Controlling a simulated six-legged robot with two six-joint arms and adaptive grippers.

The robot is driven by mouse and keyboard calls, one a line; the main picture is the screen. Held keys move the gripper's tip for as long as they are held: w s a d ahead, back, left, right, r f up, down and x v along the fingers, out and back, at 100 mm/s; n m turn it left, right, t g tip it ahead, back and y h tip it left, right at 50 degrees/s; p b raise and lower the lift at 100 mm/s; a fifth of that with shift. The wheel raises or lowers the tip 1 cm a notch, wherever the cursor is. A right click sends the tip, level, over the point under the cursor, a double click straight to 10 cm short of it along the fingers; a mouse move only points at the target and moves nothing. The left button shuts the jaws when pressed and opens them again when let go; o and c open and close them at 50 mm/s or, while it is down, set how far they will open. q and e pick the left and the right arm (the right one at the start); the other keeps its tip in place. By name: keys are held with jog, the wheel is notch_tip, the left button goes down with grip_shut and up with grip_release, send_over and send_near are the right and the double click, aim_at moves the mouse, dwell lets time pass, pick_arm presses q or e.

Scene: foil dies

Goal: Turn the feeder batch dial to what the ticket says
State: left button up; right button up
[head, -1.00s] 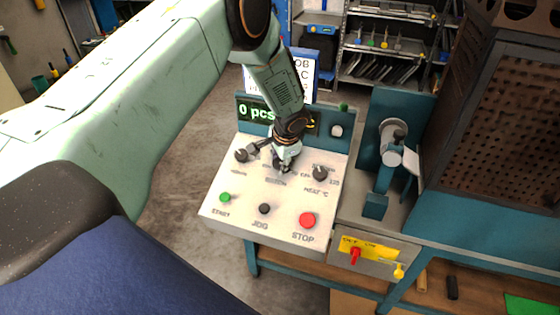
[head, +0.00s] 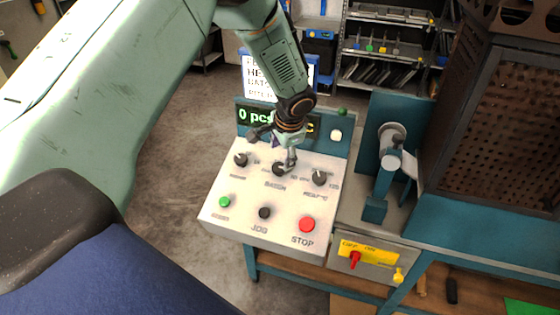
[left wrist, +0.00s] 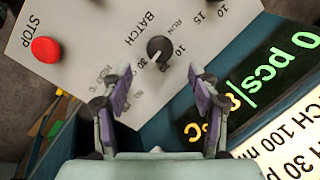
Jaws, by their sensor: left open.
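The batch dial (head: 279,168) is a black knob in the middle of the top row on the white control panel (head: 235,187). In the left wrist view the dial (left wrist: 160,48) sits beside the word BATCH, with numbers 10, 20 and 30 around it. Its pale mark seems to point towards the 30 side. My left gripper (head: 289,162) is close to the dial; its open fingers (left wrist: 161,76) are empty, and the dial shows ahead between them. The ticket (head: 258,79) stands behind the panel, partly covered by my arm. In the wrist view the ticket (left wrist: 282,145) shows "CH 30 p".
A green display (head: 255,115) reads 0 pcs. Two other dials (head: 241,159) (head: 319,178) flank the batch dial. Green, black and red buttons (head: 307,223) line the lower panel. A teal press-like machine (head: 388,165) stands to the right.

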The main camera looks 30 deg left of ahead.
pick_arm(q)
jog(key=v, duration=0.5)
